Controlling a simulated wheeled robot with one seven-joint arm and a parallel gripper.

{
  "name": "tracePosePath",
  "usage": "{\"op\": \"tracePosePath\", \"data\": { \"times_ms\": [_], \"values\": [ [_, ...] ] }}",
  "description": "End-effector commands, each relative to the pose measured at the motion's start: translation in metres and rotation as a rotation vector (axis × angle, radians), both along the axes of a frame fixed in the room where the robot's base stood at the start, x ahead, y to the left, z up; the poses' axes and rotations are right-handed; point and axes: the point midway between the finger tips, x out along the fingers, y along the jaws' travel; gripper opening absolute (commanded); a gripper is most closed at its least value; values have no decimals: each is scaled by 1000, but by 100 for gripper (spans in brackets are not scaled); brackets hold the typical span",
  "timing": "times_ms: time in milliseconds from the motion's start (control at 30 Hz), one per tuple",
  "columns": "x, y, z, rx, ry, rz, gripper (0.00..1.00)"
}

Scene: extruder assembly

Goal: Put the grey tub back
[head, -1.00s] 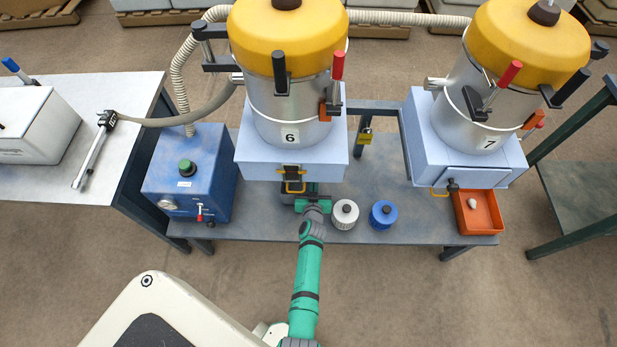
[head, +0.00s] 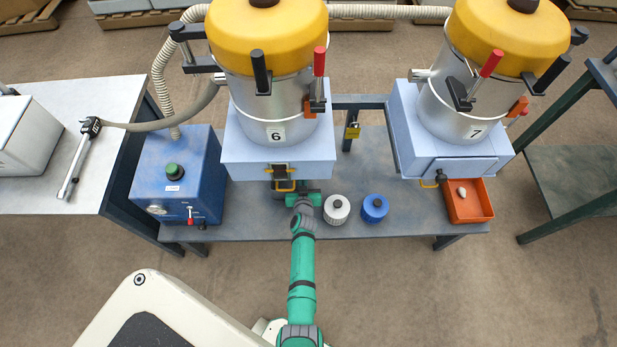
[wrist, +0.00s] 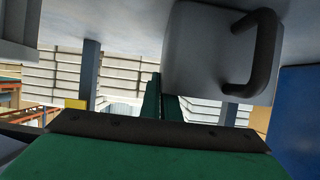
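The grey tub (wrist: 205,55) is a boxy light grey container with a dark curved handle (wrist: 262,50) on its face, at the upper right of the wrist view, which appears upside down. My gripper's dark green fingers (wrist: 162,97) lie close together at the tub's side wall. One finger is outside the wall and the other is partly hidden by it, so they appear closed on the wall, not on the handle. In the head view my gripper (head: 300,198) is low at the table, under the front of station 6 (head: 275,150), which hides most of the tub.
A blue unit (head: 178,190) stands to the left. An orange tray (head: 470,208) sits under station 7. Station 6's housing hangs over the working space.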

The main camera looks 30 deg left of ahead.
Motion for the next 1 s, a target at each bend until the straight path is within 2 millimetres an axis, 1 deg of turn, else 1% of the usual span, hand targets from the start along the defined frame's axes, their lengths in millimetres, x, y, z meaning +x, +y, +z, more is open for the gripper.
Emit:
{"op": "tracePosePath", "data": {
  "times_ms": [433, 467, 500, 533, 1000],
  "values": [
    [1, -1, -2, 2, -1, -2, 0],
    [1, 0, -3, 1, -1, 0, 7],
    [1, 0, -3, 1, -1, 0, 16],
    [0, 0, -3, 1, -1, 0, 21],
    [0, -1, -1, 0, -1, -1, 21]
  ]
}}
